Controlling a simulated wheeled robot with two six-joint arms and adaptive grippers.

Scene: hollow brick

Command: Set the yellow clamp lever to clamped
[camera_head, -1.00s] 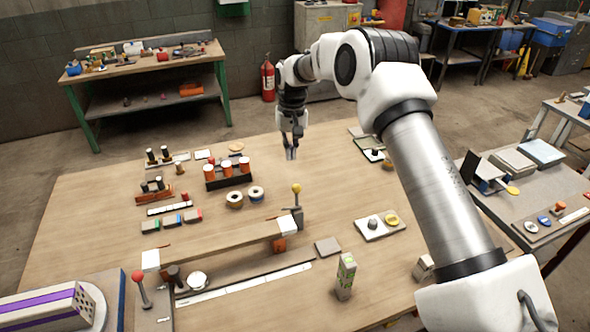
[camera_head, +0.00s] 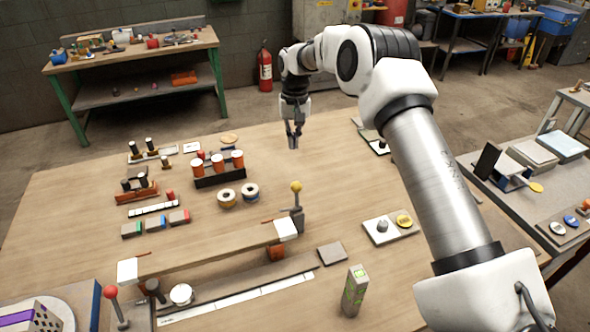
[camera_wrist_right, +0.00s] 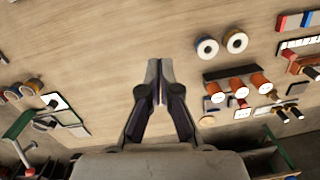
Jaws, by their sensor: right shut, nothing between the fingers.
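The yellow clamp lever (camera_head: 296,187) has a yellow ball knob on a grey stem. It stands roughly upright at the right end of a long wooden board (camera_head: 212,250) on the table. My right gripper (camera_head: 293,142) hangs above the table beyond the lever in the head view, apart from it, with fingers pointing down. Its fingers are shut and empty, and they also show closed together in the right wrist view (camera_wrist_right: 158,75). The lever does not show in the right wrist view. My left gripper is not in view.
A red-knobbed lever (camera_head: 111,292) stands at the board's left end. A green-marked box (camera_head: 354,290) and a tray with a yellow disc (camera_head: 390,227) are at right. Two spools (camera_head: 238,195) and a rack of orange cylinders (camera_head: 219,172) lie left of the lever. Bare tabletop surrounds my gripper.

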